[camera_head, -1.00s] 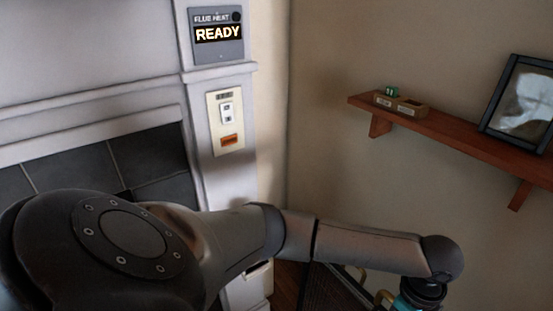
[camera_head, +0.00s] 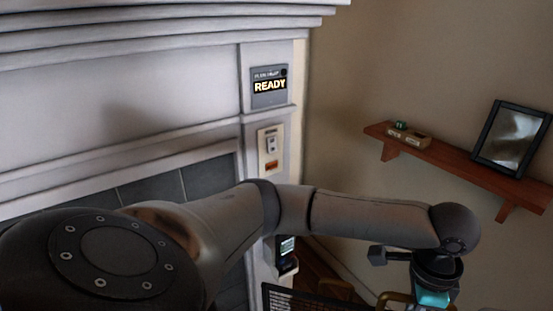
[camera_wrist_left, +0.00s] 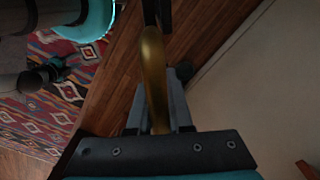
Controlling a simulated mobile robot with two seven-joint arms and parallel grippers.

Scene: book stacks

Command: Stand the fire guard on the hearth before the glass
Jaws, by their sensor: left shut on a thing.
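My left gripper (camera_wrist_left: 158,118) is shut on the curved brass handle (camera_wrist_left: 153,70) of the fire guard, seen close up in the left wrist view. In the head view, a corner of the guard's dark mesh panel (camera_head: 312,299) and its brass handle (camera_head: 398,299) show at the bottom edge, beside my left wrist. Most of the guard is out of frame, so I cannot tell if it touches the floor. The fireplace (camera_head: 75,100) stands at the left. My left arm covers its lower part; the hearth and glass are not visible. My right gripper is not in view.
A "READY" flue panel (camera_head: 269,88) and a switch plate (camera_head: 271,150) are on the fireplace's right pillar. A wall shelf (camera_head: 450,160) with a picture frame (camera_head: 511,138) is at right. The wrist view shows wood floor (camera_wrist_left: 215,40) and a patterned rug (camera_wrist_left: 60,75).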

